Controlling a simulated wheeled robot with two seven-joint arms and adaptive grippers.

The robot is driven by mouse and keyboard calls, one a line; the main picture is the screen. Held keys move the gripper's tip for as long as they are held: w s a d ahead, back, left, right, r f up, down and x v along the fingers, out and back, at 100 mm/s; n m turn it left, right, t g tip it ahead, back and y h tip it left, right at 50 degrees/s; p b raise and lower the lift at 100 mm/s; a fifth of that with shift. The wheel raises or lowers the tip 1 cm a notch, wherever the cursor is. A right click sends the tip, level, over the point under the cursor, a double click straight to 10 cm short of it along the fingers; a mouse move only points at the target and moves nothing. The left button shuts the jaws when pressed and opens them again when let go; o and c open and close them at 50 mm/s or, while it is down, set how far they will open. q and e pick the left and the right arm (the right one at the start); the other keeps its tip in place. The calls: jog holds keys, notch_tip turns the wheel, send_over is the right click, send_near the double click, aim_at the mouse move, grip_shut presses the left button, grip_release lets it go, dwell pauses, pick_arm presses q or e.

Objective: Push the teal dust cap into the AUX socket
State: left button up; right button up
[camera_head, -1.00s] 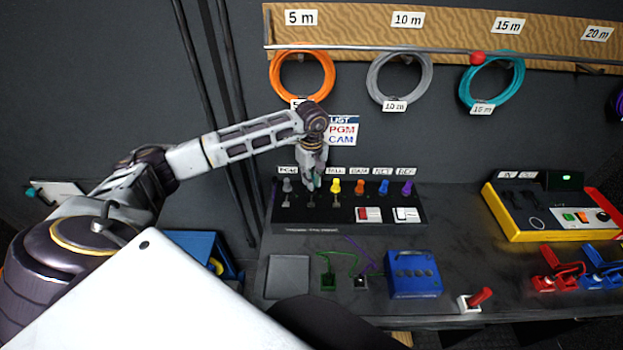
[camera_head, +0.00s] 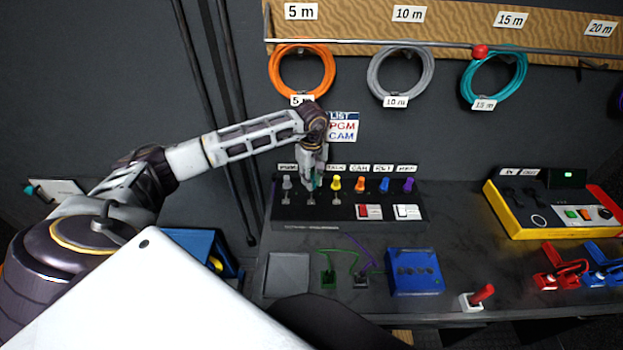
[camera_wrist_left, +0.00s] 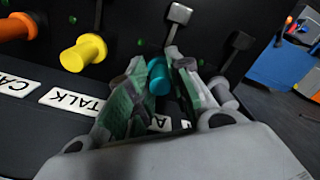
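The teal dust cap (camera_wrist_left: 159,76) shows between the fingertips of my left gripper (camera_wrist_left: 157,66) in the left wrist view. The fingertips close in on both its sides. In the head view this gripper (camera_head: 314,184) points down at the black socket panel (camera_head: 345,225), in the row between the grey and yellow caps. Only a sliver of teal shows there. The AUX socket and most of its label (camera_wrist_left: 160,123) are hidden by the fingers and cap, so I cannot tell how deep the cap sits. My right gripper is not in view.
The yellow cap (camera_wrist_left: 83,53) stands close beside the left gripper, with an orange cap (camera_wrist_left: 17,27) beyond it. Metal toggle switches (camera_wrist_left: 177,18) stand near the fingertips. A blue box (camera_head: 414,272) and a grey tray (camera_head: 287,274) lie in front of the panel.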

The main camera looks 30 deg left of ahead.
pick_arm(q)
jog(key=shift+o, duration=1.3)
notch_tip(320, 180, up, 12)
jog(key=shift+s, duration=0.1)
dwell(0.9)
